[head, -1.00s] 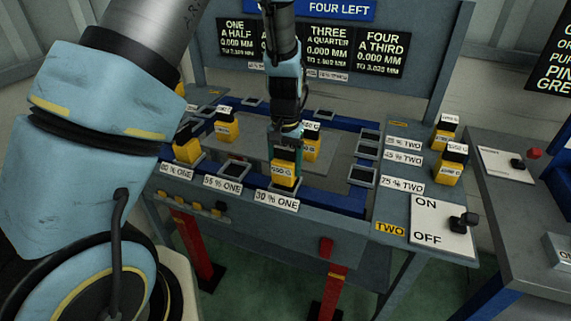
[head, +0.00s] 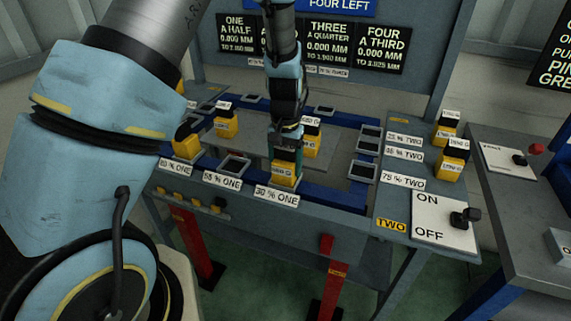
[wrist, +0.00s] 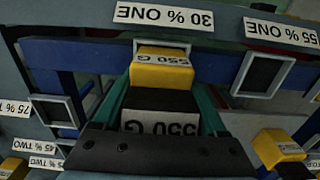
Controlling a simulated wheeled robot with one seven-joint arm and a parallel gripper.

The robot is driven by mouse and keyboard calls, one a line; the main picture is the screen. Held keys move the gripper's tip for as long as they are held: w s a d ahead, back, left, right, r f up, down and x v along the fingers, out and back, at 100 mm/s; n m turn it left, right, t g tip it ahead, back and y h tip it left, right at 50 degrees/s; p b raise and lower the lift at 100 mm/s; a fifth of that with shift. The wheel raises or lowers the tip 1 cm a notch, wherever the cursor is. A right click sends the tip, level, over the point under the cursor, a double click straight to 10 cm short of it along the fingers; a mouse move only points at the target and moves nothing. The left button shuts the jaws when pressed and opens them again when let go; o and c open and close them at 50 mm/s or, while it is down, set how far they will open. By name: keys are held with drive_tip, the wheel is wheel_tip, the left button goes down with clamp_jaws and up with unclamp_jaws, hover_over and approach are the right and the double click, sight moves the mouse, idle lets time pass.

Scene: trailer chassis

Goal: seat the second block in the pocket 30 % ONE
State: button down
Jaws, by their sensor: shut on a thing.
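My gripper (head: 286,158) points down at the front rail of the bench, its two green fingers shut on a yellow block with a black top (head: 284,178). In the wrist view the held block (wrist: 162,72) reads 550 G, between the fingers. The 30 % ONE label (head: 276,196) is just in front of the block; it also shows upside down in the wrist view (wrist: 163,16). The block is upright, at the pocket behind that label. A bit of the pocket's grey rim (wrist: 160,43) shows past the block. The block hides the rest, so its depth is unclear.
The 55 % ONE pocket (head: 234,165) is empty, left of the block. A yellow block stands at 80 % ONE (head: 186,147). Other blocks stand close behind my gripper (head: 310,137) and at left (head: 226,125). An ON/OFF switch panel (head: 440,218) is at right.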

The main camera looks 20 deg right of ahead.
sight(285, 146)
drive_tip(key=shift+f, duration=0.45)
unclamp_jaws()
wheel_tip(285, 146, up, 11)
drive_tip(key=b, duration=0.3)
drive_tip(key=shift+a, duration=0.1)
idle(0.4)
drive_tip(key=s+a+n, duration=0.2)
drive_tip(key=a+n, duration=0.1)
drive_tip(key=a, duration=1.2)
drive_tip(key=s+a+r+n+t, duration=0.1)
drive_tip(key=a+n, duration=0.3)
drive_tip(key=a, duration=1.1)
drive_tip(key=shift+s+t, duration=0.3)
drive_tip(key=shift+s, duration=0.2)
